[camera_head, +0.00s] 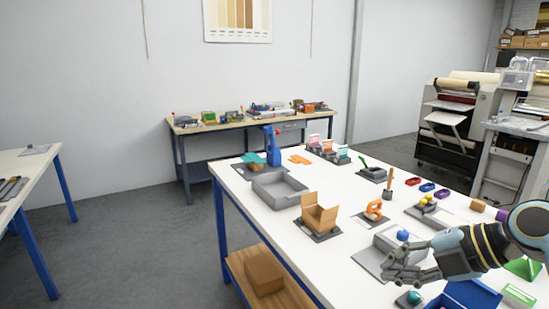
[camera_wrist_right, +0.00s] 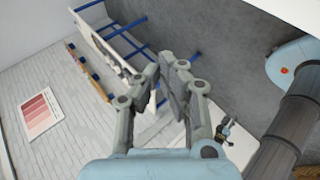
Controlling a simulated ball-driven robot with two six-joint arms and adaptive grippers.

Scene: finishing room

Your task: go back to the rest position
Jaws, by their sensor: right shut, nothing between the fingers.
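My right gripper (camera_head: 388,266) reaches in from the right in the head view, above the near right part of the white worktable (camera_head: 240,180). Its fingers are shut with nothing between them. In the right wrist view the two grey fingers of the right gripper (camera_wrist_right: 168,75) point away from the camera, with floor and wall beyond. The right forearm hides part of the table's right end. My left gripper does not show in the head view.
The worktable carries a grey tray (camera_head: 262,192), an open cardboard box (camera_head: 318,217), an orange tool (camera_head: 374,209), and a blue holder (camera_head: 272,146). A blue ball (camera_head: 403,235) sits close to the right gripper. Open floor (camera_head: 130,250) lies left of the table.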

